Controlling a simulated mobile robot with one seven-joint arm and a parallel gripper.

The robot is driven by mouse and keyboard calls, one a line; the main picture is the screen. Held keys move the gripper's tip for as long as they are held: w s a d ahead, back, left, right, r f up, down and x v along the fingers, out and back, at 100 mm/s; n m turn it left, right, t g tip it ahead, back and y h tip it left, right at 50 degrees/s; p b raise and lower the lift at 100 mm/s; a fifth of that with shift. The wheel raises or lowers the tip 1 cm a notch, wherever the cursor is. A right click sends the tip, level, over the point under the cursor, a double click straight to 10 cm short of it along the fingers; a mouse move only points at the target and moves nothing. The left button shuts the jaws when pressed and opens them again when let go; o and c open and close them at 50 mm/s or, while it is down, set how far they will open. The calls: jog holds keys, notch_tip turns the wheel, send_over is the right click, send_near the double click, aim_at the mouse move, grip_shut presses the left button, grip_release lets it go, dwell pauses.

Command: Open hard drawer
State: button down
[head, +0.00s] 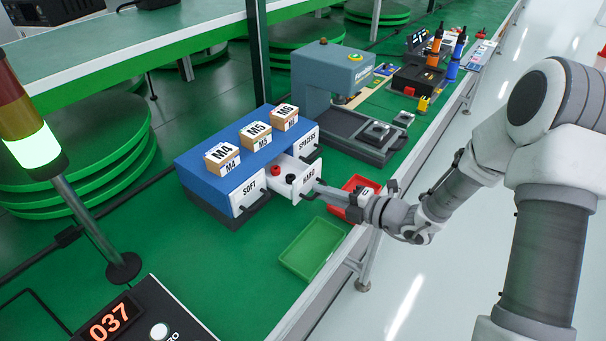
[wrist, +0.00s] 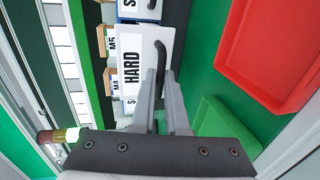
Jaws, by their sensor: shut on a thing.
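The white HARD drawer (head: 290,177) is the middle of three drawers in a blue cabinet (head: 196,163). It stands pulled out, with dark and red round pieces showing inside in the head view. In the wrist view its front (wrist: 133,70) bears the HARD label and a black handle (wrist: 160,58). My gripper (head: 318,188) is at the drawer front, shut on the handle. Its fingers also show in the wrist view (wrist: 160,85), one on each side of the handle's near end. The SOFT drawer (head: 249,192) and the SPACERS drawer (head: 307,144) are closed.
Boxes M4 (head: 222,158), M5 (head: 255,135) and M6 (head: 284,117) stand on the cabinet. A red tray (head: 338,212) lies close beside my gripper, and a green tray (head: 312,248) lies in front. A grey press (head: 331,75) stands behind the cabinet.

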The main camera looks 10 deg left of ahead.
jog(key=v, duration=0.3)
jog(key=f+p+v, duration=0.1)
jog(key=v, duration=0.2)
jog(key=shift+d+f+p, duration=0.1)
jog(key=shift+f+p, duration=0.15)
jog(key=shift+p, duration=0.05)
jog(key=c, duration=0.9)
grip_release()
jog(key=p+v, duration=0.2)
jog(key=v, duration=1.5)
jog(key=shift+s+d+p, duration=0.15)
jog(key=shift+p, duration=0.25)
